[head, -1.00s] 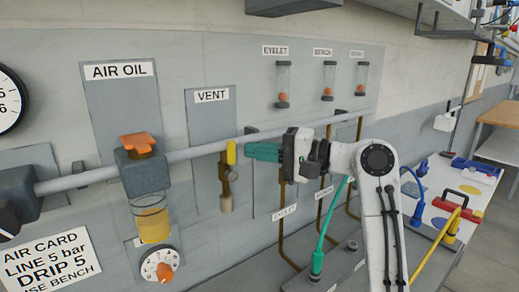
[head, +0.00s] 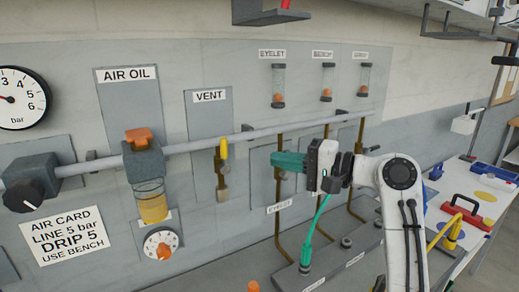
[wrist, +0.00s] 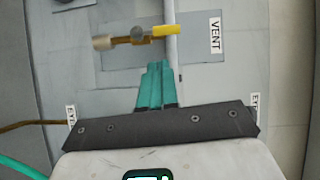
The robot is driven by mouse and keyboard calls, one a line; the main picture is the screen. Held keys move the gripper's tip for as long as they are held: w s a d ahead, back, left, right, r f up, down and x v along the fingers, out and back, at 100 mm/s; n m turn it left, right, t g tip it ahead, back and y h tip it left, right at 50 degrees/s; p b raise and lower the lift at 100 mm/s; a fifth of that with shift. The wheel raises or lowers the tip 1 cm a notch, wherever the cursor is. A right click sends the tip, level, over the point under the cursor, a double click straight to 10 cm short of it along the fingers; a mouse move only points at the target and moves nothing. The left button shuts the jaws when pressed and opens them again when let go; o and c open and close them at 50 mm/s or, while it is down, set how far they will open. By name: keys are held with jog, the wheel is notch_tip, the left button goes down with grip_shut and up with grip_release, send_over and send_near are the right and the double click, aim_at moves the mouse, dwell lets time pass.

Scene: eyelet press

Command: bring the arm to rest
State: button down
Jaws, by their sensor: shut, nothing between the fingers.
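My gripper (head: 275,158) has teal fingers and points left toward the wall panel in the head view. Its fingers (wrist: 156,70) lie together in the wrist view, shut with nothing between them. The vent valve (head: 223,168), brass with a yellow lever, hangs from the grey air pipe to the left of the fingertips, apart from them. In the wrist view the yellow lever (wrist: 166,30) lies just beyond the fingertips. My white arm bends at the elbow at the right of the head view.
The grey air pipe (head: 190,147) runs along the wall. An air oiler (head: 151,203) and a dial stand left, with a pressure gauge (head: 21,98). Brass drop pipes and a teal hose (head: 318,225) are near my arm.

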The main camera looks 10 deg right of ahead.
jog(key=s+f+n+h, duration=0.1)
jog(key=s+f+h, duration=0.3)
jog(key=f, duration=1.1)
jog(key=s+d+f+n+g+h, duration=0.1)
jog(key=s+f+h, duration=0.1)
jog(key=s+f, duration=0.3)
jog(key=s+d+f+n+g+h, duration=0.1)
jog(key=s+d+f+h, duration=0.1)
jog(key=s+f, duration=0.4)
jog(key=s+d+f+n+g+h, duration=0.1)
jog(key=s+d+f+h, duration=0.1)
jog(key=s+f, duration=0.4)
jog(key=shift+d+f+g, duration=0.15)
jog(key=shift+f+g, duration=0.15)
jog(key=shift+f, duration=0.6)
jog(key=s+d+f+g+h, duration=0.1)
jog(key=s+d+f+g, duration=0.1)
jog(key=s, duration=0.5)
jog(key=s+d+f+n+g+h, duration=0.1)
jog(key=s+d+f+g, duration=0.1)
jog(key=s+f, duration=0.3)
jog(key=s+d+f+n+g+h, duration=0.1)
jog(key=s+f, duration=0.3)
jog(key=s, duration=0.6)
jog(key=shift+d+g+h+b, duration=0.4)
jog(key=shift+g, duration=0.3)
